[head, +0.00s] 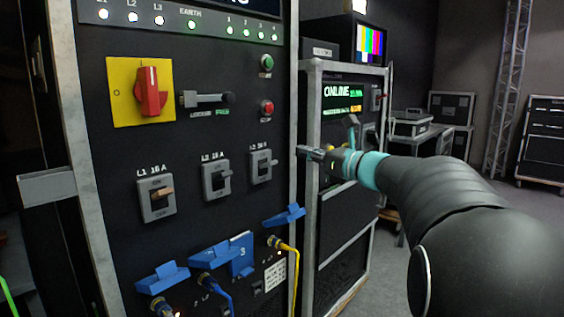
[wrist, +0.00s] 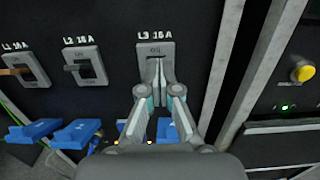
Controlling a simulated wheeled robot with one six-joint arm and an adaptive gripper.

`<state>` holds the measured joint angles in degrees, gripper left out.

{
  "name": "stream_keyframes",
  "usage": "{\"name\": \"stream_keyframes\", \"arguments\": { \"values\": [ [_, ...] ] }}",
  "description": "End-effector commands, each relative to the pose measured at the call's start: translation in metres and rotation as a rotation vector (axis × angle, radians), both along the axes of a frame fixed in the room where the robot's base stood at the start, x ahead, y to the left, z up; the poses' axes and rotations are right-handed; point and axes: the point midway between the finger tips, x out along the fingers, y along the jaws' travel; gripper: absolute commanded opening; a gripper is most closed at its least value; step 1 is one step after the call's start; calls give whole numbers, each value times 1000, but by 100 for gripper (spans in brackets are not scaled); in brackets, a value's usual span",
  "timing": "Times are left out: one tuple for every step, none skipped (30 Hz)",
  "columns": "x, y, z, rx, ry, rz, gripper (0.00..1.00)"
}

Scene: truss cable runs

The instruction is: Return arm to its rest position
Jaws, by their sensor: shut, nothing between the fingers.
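My gripper (head: 303,151) reaches in from the right in the head view, its fingers shut and empty. In the wrist view its closed fingertips (wrist: 156,72) overlap the L3 16 A breaker (wrist: 166,52) and cover part of its face; contact cannot be told there. In the head view the tips show to the right of the L3 breaker (head: 261,166), with a gap in the picture. The L2 breaker (head: 216,180) and the L1 breaker (head: 157,197), with an orange-tan lever, sit to the left. My dark arm runs back to the lower right.
The black panel has a red rotary switch (head: 151,90) on a yellow plate. Blue socket covers (head: 240,254) sit below, with a yellow cable (head: 288,262) and a blue one plugged in. A second rack (head: 343,190) stands behind my gripper.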

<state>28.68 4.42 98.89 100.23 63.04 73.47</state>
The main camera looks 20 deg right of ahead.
Motion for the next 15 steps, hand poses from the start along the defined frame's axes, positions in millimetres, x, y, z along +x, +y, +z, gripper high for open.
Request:
{"name": "stream_keyframes", "arguments": {
  "values": [
    [0,0,0,-1,-1,-1,0],
    [0,-1,0,-3,-2,-1,0],
    [0,-1,0,-10,-6,-3,0],
    [0,-1,0,-19,-12,-3,0],
    [0,-2,0,-33,-21,-5,0],
    [0,-2,-1,-57,-34,-8,0],
    [1,-3,-1,-83,-46,-12,0],
    [1,-3,-4,-120,-57,-13,0],
    [0,-2,-10,-183,-66,-11,0],
    [0,-2,-19,-239,-68,-7,0],
    [-1,-1,-31,-302,-66,1,0],
    [-4,-1,-50,-390,-58,16,0],
    [-6,0,-65,-454,-50,31,0],
    [-10,1,-78,-519,-45,47,0],
    [-17,3,-95,-609,-40,74,0]
  ]
}}
